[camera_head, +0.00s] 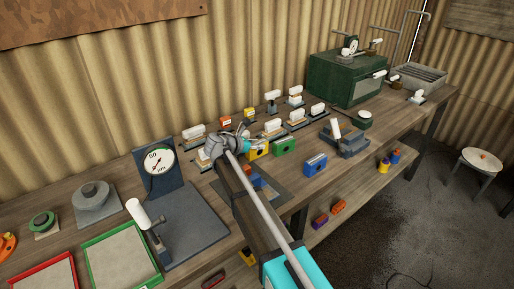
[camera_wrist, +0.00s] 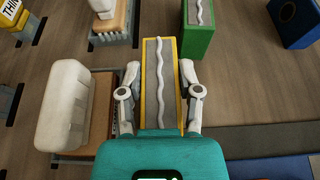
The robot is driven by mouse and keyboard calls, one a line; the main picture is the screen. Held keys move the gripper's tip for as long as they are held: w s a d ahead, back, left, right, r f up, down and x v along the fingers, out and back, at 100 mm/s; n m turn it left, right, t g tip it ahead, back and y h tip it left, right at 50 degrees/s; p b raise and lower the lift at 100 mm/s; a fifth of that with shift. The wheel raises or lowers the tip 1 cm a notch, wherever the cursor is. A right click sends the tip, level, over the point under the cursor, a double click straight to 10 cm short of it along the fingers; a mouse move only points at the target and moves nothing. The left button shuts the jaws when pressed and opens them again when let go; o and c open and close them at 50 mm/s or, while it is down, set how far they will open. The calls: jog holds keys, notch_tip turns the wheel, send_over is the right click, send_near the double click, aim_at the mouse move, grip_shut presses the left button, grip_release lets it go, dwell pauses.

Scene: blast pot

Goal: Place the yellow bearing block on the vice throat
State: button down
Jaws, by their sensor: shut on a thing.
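The yellow bearing block (camera_head: 259,151) is on the bench's middle stretch in the head view, partly hidden by my gripper (camera_head: 247,147). In the wrist view my gripper (camera_wrist: 160,72) is shut on the yellow block (camera_wrist: 151,85), one finger along each long side. The block's grey top has a wavy pale line along it. I cannot tell whether its underside touches the bench. A blue-grey vice (camera_head: 353,145) with a white-gripped handle stands to the right, apart from my gripper; its throat is too small to make out.
A green block (camera_head: 284,147) stands just right of the yellow one, with a blue block (camera_head: 315,165) farther right, before the vice. White-topped pieces (camera_head: 272,127) crowd the bench behind. A dial gauge stand (camera_head: 160,160) is at left. A dark green box (camera_head: 345,80) stands at the back right.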

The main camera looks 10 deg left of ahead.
jog(key=shift+f, duration=0.15)
jog(key=shift+c, duration=1.4)
grip_release()
jog(key=shift+r, duration=0.2)
jog(key=shift+r, duration=0.1)
jog(key=shift+p+v, duration=1.5)
jog(key=shift+v, duration=2.25)
